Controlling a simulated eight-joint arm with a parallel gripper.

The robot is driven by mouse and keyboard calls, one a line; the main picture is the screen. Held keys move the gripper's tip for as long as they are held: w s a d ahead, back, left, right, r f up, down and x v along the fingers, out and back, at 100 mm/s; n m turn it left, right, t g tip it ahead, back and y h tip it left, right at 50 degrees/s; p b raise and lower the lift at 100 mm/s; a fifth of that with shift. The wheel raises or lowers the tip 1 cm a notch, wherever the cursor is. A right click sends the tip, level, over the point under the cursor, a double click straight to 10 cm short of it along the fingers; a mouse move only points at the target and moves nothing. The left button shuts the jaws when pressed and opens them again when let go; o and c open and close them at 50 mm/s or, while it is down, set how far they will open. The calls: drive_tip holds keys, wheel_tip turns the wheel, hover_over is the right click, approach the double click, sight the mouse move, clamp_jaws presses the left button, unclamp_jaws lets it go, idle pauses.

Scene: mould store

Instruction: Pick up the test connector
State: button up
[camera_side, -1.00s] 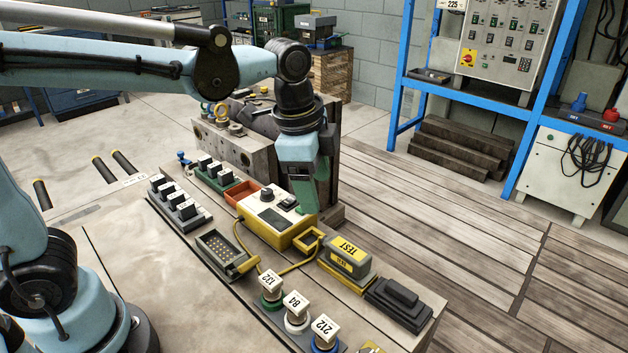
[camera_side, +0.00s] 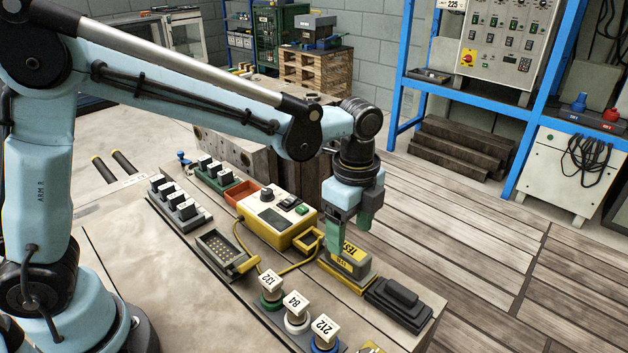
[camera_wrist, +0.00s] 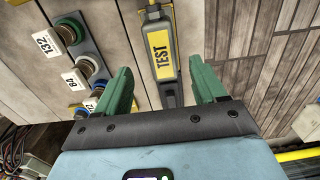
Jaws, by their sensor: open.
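The test connector (camera_side: 354,263) is a grey block with a yellow TEST label. It sits upright in a yellow-edged holder (camera_side: 345,279) near the right end of the bench. My gripper (camera_side: 349,231) is open, pointing down just above it, and its green fingers overlap the connector's upper part in the side view. In the wrist view the connector (camera_wrist: 162,55) lies ahead, between the lines of the two spread green fingers (camera_wrist: 163,85). Nothing is between the fingertips that I can make out as gripped.
A dark block (camera_side: 398,300) stands close to the right of the connector. A yellow tester box (camera_side: 277,217) with a cable is to the left. Tagged plugs 132 (camera_side: 270,283), 84 (camera_side: 296,303) and 212 (camera_side: 324,329) stand along the front.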

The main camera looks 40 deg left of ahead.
sight(348, 248)
drive_tip(key=shift+w+a+f, duration=0.1)
drive_tip(key=shift+f, duration=1.3)
drive_tip(key=shift+w+a+f, duration=0.1)
drive_tip(key=shift+f, duration=1.3)
drive_tip(key=c, duration=1.2)
